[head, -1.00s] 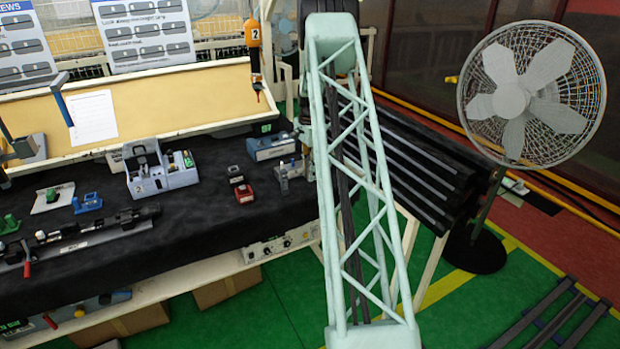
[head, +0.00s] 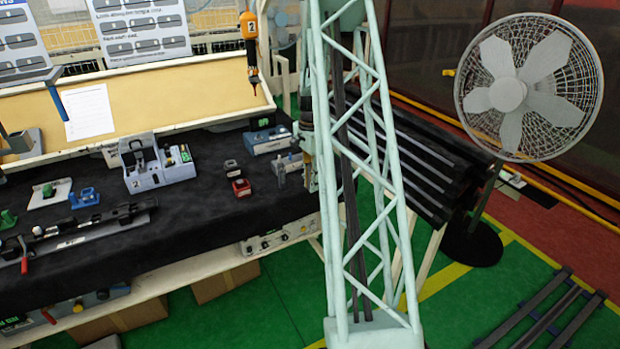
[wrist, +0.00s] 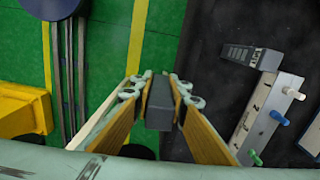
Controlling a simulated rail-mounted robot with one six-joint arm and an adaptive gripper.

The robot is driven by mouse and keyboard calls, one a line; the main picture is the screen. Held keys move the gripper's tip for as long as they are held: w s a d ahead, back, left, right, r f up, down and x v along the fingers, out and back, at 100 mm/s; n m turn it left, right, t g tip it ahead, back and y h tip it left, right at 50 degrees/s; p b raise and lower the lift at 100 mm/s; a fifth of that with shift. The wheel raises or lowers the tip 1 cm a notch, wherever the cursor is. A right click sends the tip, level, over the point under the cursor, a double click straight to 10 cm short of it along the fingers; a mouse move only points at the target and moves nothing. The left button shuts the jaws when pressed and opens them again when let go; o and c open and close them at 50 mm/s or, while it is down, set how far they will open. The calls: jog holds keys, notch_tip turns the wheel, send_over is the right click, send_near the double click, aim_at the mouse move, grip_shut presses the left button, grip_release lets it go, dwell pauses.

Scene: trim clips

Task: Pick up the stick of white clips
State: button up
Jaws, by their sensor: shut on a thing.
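In the wrist view my gripper (wrist: 160,88) has its two tan fingers closed on the sides of a dark grey, bar-like block (wrist: 159,112). No white clips can be made out on this block, so I cannot tell whether it is the stick of white clips. To its right a pale numbered holder (wrist: 262,112) carries a white peg (wrist: 294,93), a blue peg (wrist: 279,115) and a green peg (wrist: 255,157). In the head view my lattice arm hides most of the gripper, at the bench's right end.
The black-covered bench (head: 230,215) holds a grey fixture (head: 158,167), a red block (head: 241,187) and a blue-grey box (head: 267,139). A rack of dark bars (head: 420,160) and a fan (head: 530,88) stand to the right. Green floor lies in front.

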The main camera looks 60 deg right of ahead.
jog(key=shift+s+a+r, duration=0.15)
jog(key=shift+s+a, duration=0.8)
jog(key=shift+a, duration=0.1)
jog(key=shift+w, duration=0.1)
